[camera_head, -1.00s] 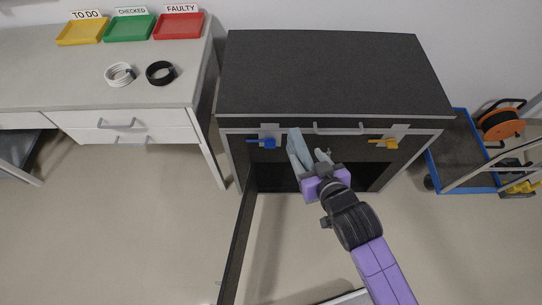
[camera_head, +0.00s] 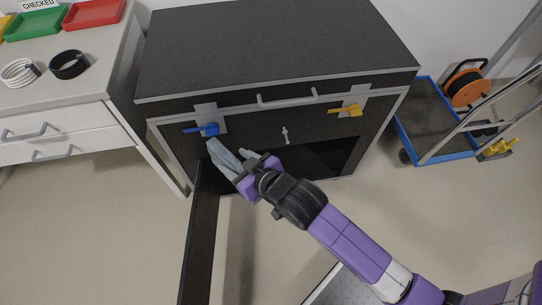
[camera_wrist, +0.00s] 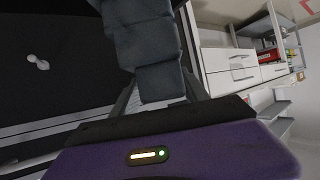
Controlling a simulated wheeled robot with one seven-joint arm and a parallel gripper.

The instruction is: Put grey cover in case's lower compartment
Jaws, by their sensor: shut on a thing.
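The case (camera_head: 270,48) is a black box with grey edging. Its lower compartment (camera_head: 325,158) is open and dark inside, with the black door (camera_head: 200,235) swung out at the left. My gripper (camera_head: 242,165) is in front of the opening's left part, shut on the grey cover (camera_head: 222,158). The cover is a folded blue-grey piece, just below and right of the blue latch. In the wrist view the cover (camera_wrist: 150,50) looks dark and stands out between the fingers. I cannot tell whether it touches the case.
A blue latch (camera_head: 205,130) and a yellow latch (camera_head: 348,111) sit on the case front, with a small pale knob (camera_head: 284,135) between. A desk (camera_head: 75,95) with trays and cable coils stands left. A blue-edged trolley (camera_head: 435,125) with an orange reel stands right.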

